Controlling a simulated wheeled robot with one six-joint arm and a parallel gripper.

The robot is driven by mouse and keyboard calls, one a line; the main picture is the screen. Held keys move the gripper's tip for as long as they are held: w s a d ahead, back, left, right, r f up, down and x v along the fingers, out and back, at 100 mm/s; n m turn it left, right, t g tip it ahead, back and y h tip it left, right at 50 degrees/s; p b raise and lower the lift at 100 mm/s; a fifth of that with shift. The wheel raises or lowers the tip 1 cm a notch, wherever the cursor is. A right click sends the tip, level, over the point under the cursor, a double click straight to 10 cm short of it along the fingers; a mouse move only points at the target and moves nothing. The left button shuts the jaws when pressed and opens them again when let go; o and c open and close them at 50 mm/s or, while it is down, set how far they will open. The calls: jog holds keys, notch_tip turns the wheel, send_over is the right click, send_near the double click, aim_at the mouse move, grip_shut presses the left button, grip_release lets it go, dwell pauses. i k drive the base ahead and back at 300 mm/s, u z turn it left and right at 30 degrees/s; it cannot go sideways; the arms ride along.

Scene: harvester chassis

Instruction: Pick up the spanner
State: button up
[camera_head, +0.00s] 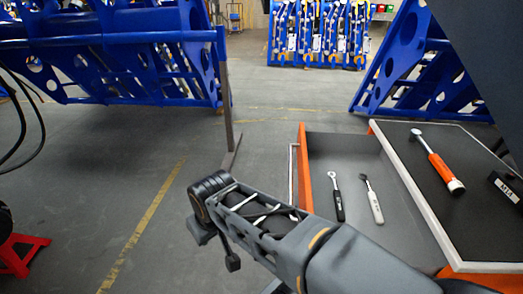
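Three wrench-like tools show, and I cannot tell which one is the spanner. A tool with a black handle (338,203) and one with a white handle (375,206) lie side by side in an open grey drawer (345,155), metal heads pointing away. A larger tool with an orange handle (440,171) lies on the dark top (475,215) of the cabinet, right of the drawer. My arm reaches in from the bottom right, left of the drawer and in front of its near part. My gripper cannot be made out.
The drawer has an orange front panel (305,165). A black labelled box (507,188) sits at the cabinet's right edge. Blue frames stand at left (130,50) and right (400,60). A red stand (22,254) is at lower left. The middle floor is clear.

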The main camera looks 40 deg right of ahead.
aim_at(339, 210)
jog(key=i, duration=2)
jog(key=z, duration=3.65)
jog(key=i, duration=0.5)
jog(key=z, duration=0.05)
